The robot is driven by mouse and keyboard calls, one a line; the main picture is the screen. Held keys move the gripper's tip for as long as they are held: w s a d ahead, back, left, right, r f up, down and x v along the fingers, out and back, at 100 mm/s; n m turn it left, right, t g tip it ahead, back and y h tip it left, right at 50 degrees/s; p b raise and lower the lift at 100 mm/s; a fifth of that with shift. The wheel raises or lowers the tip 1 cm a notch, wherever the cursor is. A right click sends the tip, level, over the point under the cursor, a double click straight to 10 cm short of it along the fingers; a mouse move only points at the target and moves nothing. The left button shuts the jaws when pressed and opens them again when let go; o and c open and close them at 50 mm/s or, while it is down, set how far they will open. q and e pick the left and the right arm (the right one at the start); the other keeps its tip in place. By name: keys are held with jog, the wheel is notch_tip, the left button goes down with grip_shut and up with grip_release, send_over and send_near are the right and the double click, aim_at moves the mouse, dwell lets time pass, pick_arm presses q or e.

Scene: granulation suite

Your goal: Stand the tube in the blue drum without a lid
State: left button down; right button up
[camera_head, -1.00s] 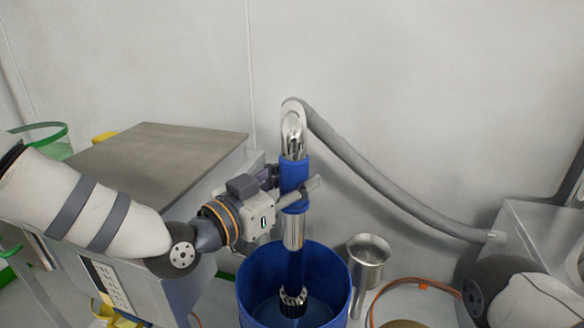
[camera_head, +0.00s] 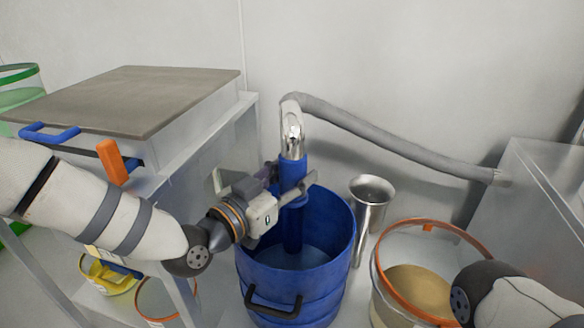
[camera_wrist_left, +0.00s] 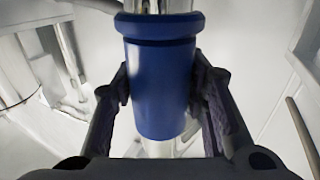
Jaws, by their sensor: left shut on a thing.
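The tube (camera_head: 292,127) is shiny metal with a curved top and a blue sleeve (camera_head: 292,172). It stands roughly upright, its lower part down inside the open blue drum (camera_head: 262,282); I cannot tell whether its foot touches the bottom. My left gripper (camera_head: 291,190) is shut on the blue sleeve, close to the drum's far rim. In the left wrist view the sleeve (camera_wrist_left: 160,85) sits between both fingers. Part of my right arm shows at the lower right, but its gripper is out of view.
A grey hose (camera_head: 390,145) runs from the tube's top to a metal cabinet (camera_head: 545,185) at right. A steel table (camera_head: 135,95) stands at left.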

pick_arm(q)
jog(key=shift+f, duration=0.35)
jog(key=c, duration=0.9)
grip_release()
jog(key=shift+s+f, duration=0.1)
jog(key=v, duration=1.2)
